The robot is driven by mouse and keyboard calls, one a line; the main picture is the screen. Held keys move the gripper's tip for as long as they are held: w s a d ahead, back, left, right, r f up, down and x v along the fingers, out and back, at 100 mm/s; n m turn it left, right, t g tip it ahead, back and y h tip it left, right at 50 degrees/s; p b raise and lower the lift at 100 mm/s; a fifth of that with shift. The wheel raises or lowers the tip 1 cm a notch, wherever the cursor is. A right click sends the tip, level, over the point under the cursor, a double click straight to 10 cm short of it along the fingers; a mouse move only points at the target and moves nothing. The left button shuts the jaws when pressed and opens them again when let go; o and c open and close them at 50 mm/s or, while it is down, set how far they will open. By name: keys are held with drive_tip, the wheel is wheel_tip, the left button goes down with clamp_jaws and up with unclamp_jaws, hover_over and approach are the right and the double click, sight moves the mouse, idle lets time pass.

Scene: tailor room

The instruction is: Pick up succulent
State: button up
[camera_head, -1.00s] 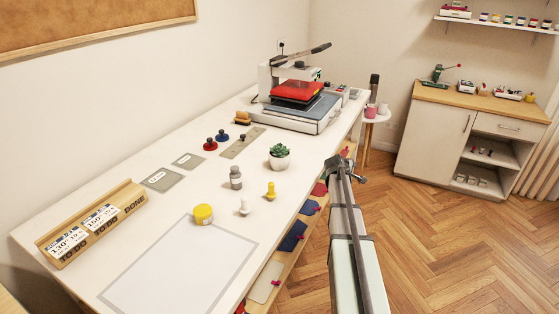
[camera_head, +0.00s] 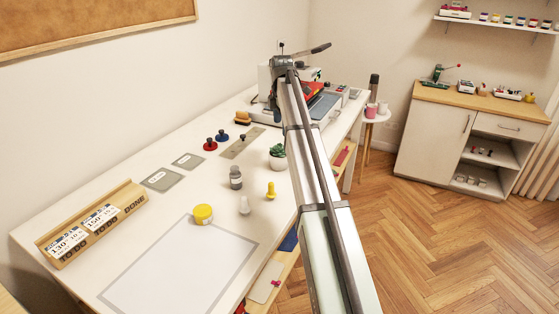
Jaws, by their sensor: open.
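The succulent (camera_head: 277,151) is a small green rosette in a white pot (camera_head: 277,163), upright on the white table near its right edge. My arm passes just to its right in the picture and may cover a sliver of the pot's right side. My gripper (camera_head: 275,98) is raised at the far end of the arm, up and beyond the succulent in the picture, in front of the heat press. It is open, and no object shows between the fingers. It is apart from the succulent.
The heat press (camera_head: 324,103) stands at the back of the table, partly hidden by my arm. A grey bottle (camera_head: 235,178), a white stamp (camera_head: 244,206), a yellow stamp (camera_head: 270,191) and a yellow jar (camera_head: 203,214) stand in front of the succulent.

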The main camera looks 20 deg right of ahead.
sight(280, 154)
drive_tip(key=shift+a+r, duration=0.1)
drive_tip(key=shift+a, duration=0.25)
drive_tip(key=shift+s+f, duration=0.1)
drive_tip(key=shift+f, duration=0.1)
wheel_tip(280, 154, down, 13)
drive_tip(key=shift+a+f, duration=0.1)
drive_tip(key=shift+c, duration=0.3)
drive_tip(key=c, duration=1)
drive_tip(key=shift+o, duration=0.2)
